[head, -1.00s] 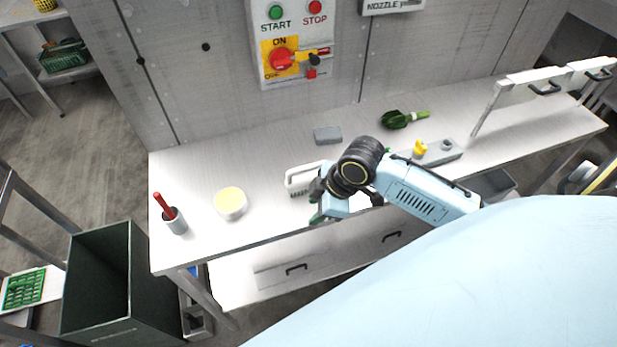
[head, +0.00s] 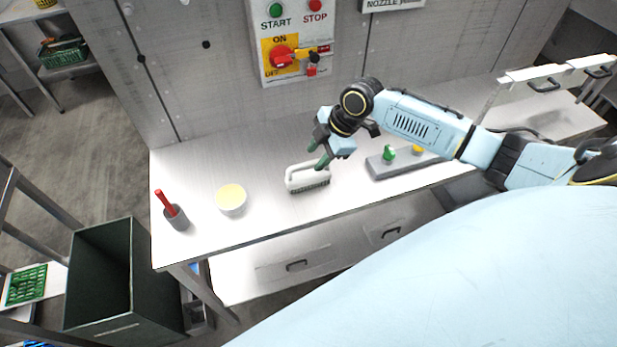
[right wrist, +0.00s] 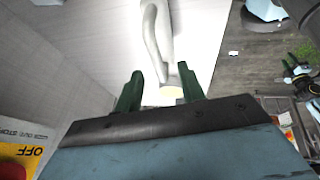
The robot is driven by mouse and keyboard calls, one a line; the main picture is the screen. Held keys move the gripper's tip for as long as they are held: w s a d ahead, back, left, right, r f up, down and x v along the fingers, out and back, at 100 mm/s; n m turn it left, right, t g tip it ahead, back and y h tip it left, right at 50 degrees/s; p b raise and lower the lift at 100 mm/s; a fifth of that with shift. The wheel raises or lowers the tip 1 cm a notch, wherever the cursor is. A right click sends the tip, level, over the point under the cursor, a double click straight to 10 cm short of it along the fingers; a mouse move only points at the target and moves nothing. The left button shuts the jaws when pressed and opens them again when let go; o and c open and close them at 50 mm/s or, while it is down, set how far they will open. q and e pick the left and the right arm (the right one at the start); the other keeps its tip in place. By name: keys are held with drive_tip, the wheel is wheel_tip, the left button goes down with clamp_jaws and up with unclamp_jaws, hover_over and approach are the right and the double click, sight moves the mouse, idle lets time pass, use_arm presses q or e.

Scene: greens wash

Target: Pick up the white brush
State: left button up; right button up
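The white brush (head: 299,185) lies on the pale worktop with its loop handle upward and dark bristles along its lower edge. My right gripper (head: 320,156) is at the brush's far right side, close to the handle; I cannot tell whether it touches. In the right wrist view the two green fingers of my right gripper (right wrist: 160,88) stand apart. The pale curved handle of the brush (right wrist: 152,32) shows just beyond them, not clearly between them.
A white bowl with a yellow top (head: 231,200) and a grey cup with a red-handled tool (head: 176,217) stand left of the brush. A grey base with green and yellow knobs (head: 383,168) lies right. A dark bin (head: 98,280) stands on the floor. Drawers hang below.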

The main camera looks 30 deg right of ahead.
sight(309, 163)
drive_tip(key=x, duration=0.5)
drive_tip(key=shift+w+f, duration=0.25)
clamp_jaws()
